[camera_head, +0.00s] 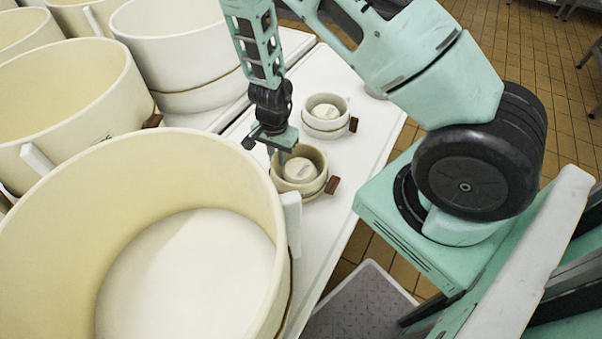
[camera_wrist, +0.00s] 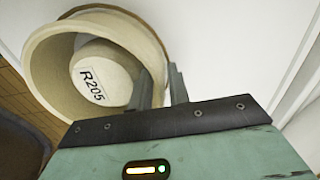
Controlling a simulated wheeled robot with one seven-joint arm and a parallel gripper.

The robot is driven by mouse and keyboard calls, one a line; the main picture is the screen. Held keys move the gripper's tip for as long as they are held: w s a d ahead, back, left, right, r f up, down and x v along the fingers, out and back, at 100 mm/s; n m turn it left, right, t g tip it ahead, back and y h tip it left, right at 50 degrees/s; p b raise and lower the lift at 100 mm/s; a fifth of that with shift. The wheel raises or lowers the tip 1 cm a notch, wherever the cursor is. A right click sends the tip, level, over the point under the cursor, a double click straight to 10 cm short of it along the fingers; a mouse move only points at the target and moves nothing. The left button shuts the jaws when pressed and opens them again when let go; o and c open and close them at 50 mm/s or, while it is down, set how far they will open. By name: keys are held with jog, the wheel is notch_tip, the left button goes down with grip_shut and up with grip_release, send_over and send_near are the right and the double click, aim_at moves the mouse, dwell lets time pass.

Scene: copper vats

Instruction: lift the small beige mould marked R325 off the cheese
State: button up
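The small beige mould (camera_head: 314,185) stands on the white table, with a pale round piece (camera_head: 299,170) inside it. In the wrist view the mould (camera_wrist: 48,58) appears from above, and the label on the piece inside reads like R205, not R325. My gripper (camera_head: 283,156) is at the mould's left far rim, pointing down. In the wrist view my gripper (camera_wrist: 159,88) has its two fingers apart, one over the inside of the mould and one outside, with the wall between them. I see no firm contact on the wall. The cheese cannot be clearly told apart.
A second small mould (camera_head: 325,129) stands just behind on the white table (camera_head: 352,190). A big cream vat (camera_head: 60,205) rises close on the left, with more large vats (camera_head: 180,45) behind. Free tabletop lies right of the small moulds.

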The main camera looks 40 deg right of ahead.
jog(key=shift+f, duration=0.55)
grip_shut()
jog(key=shift+r, duration=0.1)
notch_tip(320, 180, up, 10)
jog(key=p, duration=0.3)
jog(key=shift+p, duration=0.4)
